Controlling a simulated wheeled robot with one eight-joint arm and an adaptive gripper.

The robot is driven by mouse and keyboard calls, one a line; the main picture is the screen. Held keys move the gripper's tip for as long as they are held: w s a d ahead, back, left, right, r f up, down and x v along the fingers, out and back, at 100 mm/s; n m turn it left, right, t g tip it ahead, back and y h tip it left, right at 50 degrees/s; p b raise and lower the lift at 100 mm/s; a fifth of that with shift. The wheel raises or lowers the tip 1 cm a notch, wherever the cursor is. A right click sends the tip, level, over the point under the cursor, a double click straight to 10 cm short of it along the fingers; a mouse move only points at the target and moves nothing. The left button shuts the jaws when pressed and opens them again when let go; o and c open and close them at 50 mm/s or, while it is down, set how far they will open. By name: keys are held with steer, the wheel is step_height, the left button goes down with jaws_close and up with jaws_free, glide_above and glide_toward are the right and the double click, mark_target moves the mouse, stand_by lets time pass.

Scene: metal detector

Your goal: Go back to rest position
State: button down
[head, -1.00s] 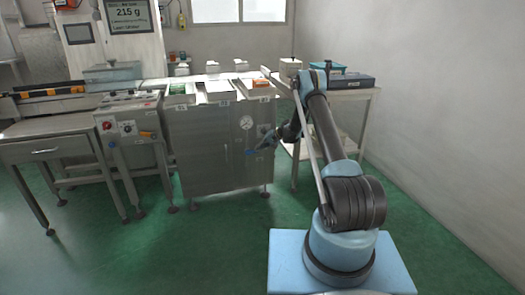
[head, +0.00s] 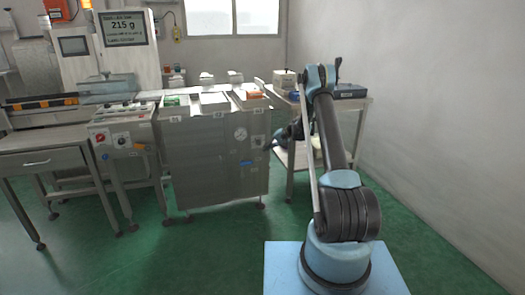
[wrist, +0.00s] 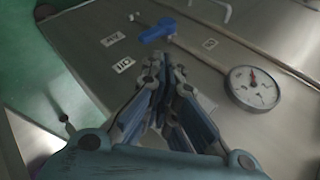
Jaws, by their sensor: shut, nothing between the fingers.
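My gripper (wrist: 160,75) is shut and empty in the wrist view, its fingertips together. It points toward the steel front panel (wrist: 235,30) of the cabinet, near a blue-handled valve (wrist: 158,30) and a round dial gauge (wrist: 253,88). I cannot tell how far the fingertips are from the panel. In the head view my gripper (head: 268,148) shows small and dark at the cabinet's right side, partly hidden by my arm. The gauge (head: 240,133) and the blue handle (head: 246,163) also show there.
The steel cabinet (head: 205,165) carries trays and boxes on top. A side table (head: 360,108) stands behind my arm, and a control box (head: 122,128) and drawer table (head: 45,160) stand left. Green floor (head: 190,255) is free in front; a wall is right.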

steer(key=s+d+r+h, duration=0.2)
steer(key=s+d+r, duration=0.1)
steer(key=s+r, duration=0.8)
steer(key=s+d+r+h, duration=0.2)
steer(key=s+d+r, duration=0.2)
steer(key=s+r, duration=0.75)
steer(key=s+d+r+h, duration=0.15)
steer(key=s+r, duration=0.25)
steer(key=s, duration=0.5)
steer(key=s+d+r+h, duration=0.1)
steer(key=s+d+r, duration=0.2)
steer(key=s, duration=0.6)
steer(key=s+d+f+h, duration=0.1)
steer(key=s+d+f, duration=0.2)
steer(key=s, duration=0.6)
steer(key=s+d+f+h, duration=0.1)
steer(key=s+f, duration=0.3)
steer(key=s, duration=0.6)
steer(key=s+d+f+n+h, duration=0.1)
steer(key=s+d+f, duration=0.2)
steer(key=s, duration=0.6)
steer(key=shift+s+d+f, duration=0.2)
steer(key=shift+d, duration=0.65)
